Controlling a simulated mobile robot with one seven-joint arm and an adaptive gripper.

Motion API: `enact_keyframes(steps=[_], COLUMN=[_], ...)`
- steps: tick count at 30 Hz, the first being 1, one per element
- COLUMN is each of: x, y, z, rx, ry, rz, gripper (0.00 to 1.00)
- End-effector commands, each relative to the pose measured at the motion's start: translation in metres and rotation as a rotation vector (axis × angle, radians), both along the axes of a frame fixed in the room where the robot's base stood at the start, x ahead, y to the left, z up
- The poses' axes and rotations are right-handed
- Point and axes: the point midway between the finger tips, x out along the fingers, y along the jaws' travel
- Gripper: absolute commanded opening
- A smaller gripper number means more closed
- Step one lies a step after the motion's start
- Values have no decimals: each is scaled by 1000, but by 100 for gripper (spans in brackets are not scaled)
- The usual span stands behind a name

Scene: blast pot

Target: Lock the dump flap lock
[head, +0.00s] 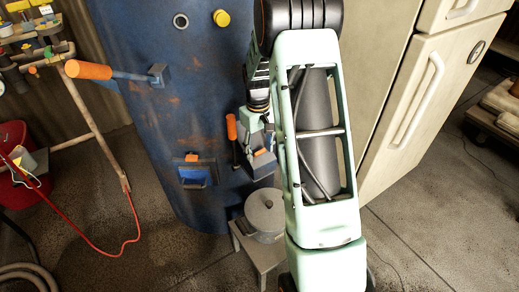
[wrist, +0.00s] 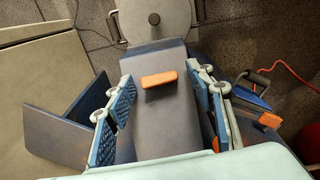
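My gripper (wrist: 163,100) is open, with blue-padded fingers wide apart. Between them in the wrist view is a sloping blue-grey box-like part with a small orange tab (wrist: 159,79). The pads do not touch the tab. In the head view the tab (head: 261,152) shows low on the blue blast pot (head: 205,90), and my arm hides part of the box. An orange-handled lever (head: 232,128) hangs just left of it. Further left is a blue flap (head: 197,178) with a dark handle and its own orange tab (head: 192,157). I cannot tell which of these is the lock.
A lidded grey pot (head: 265,212) stands on a low stool under the box. A longer orange-handled lever (head: 88,70) sticks out at upper left. A red hose (head: 105,252) lies on the floor. A cream cabinet (head: 430,90) stands close on the right.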

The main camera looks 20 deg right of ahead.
Motion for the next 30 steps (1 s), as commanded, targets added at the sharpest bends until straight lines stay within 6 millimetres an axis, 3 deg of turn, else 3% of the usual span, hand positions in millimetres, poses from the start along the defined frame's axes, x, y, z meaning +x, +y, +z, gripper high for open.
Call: enact_keyframes(steps=[2, 11, 24, 25, 30], x=[0, 0, 1, 1, 1], y=[0, 0, -1, -1, -1], z=[0, 1, 1, 1, 1], rx=[0, 0, 33, 32, 33], ry=[0, 0, 4, 4, 5], rz=[0, 0, -61, -61, -60], gripper=[42, 8, 7, 34, 49])
